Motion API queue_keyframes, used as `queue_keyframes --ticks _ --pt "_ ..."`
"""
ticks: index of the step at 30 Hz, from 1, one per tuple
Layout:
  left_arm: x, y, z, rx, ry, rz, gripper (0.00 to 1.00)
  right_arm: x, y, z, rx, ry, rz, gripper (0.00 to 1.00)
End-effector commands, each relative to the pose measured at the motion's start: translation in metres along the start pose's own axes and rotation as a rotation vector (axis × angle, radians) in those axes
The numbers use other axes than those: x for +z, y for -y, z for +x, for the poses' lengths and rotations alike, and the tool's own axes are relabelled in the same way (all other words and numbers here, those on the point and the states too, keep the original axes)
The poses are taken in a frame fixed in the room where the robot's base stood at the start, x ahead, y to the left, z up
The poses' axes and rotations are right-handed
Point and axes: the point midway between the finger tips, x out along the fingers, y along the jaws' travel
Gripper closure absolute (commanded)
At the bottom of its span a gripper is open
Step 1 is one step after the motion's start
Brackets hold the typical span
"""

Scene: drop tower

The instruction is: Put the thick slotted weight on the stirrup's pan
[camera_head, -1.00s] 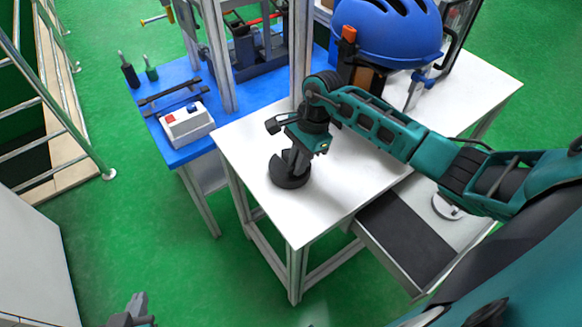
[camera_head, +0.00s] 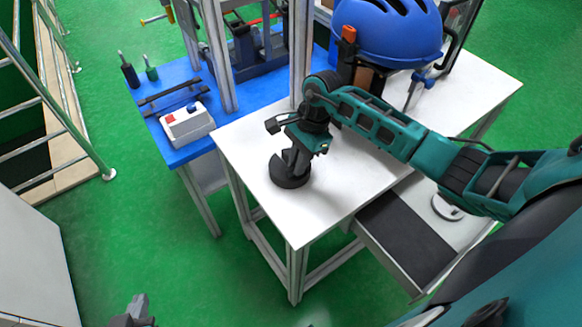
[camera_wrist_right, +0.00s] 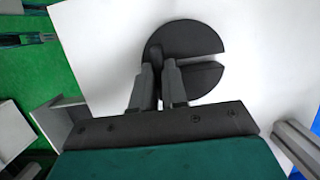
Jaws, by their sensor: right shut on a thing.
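The thick slotted weight (camera_head: 289,174) is a dark disc with a slot cut in from its rim, at the white table's near left part. My right gripper (camera_head: 299,155) points down at it and is shut on it. In the right wrist view my right gripper's fingers (camera_wrist_right: 161,80) are close together at the near left edge of the weight (camera_wrist_right: 195,42), its slot opening to the right. I cannot tell whether the weight touches the table. I cannot make out the stirrup's pan. Part of my left gripper (camera_head: 136,310) shows at the bottom edge; its jaws are unclear.
The white table (camera_head: 330,195) is clear around the weight. A blue helmet (camera_head: 388,35) stands at its back. A blue table (camera_head: 180,150) with a red-and-blue-button box (camera_head: 188,125) and metal posts (camera_head: 215,60) adjoins it. An open drawer holds a pale disc (camera_head: 447,206).

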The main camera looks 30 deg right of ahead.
Motion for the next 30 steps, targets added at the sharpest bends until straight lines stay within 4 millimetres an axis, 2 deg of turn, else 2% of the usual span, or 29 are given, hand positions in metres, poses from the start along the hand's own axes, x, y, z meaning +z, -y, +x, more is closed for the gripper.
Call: queue_keyframes --ticks 12,17,23,30 --pt "0.000 -0.001 -0.001 0.001 0.001 0.000 1.00 0.002 0.003 -0.006 -0.011 0.003 -0.003 1.00" --pt "-0.002 -0.001 -0.001 0.001 0.001 0.000 1.00 0.005 0.004 -0.019 -0.014 0.002 -0.006 1.00" --pt "-0.004 -0.001 -0.003 0.001 0.001 0.000 1.00 0.014 0.004 -0.053 -0.017 0.001 -0.007 1.00" --pt "-0.006 0.000 -0.004 0.001 -0.001 0.000 1.00 0.029 0.004 -0.108 -0.017 0.000 -0.007 1.00"
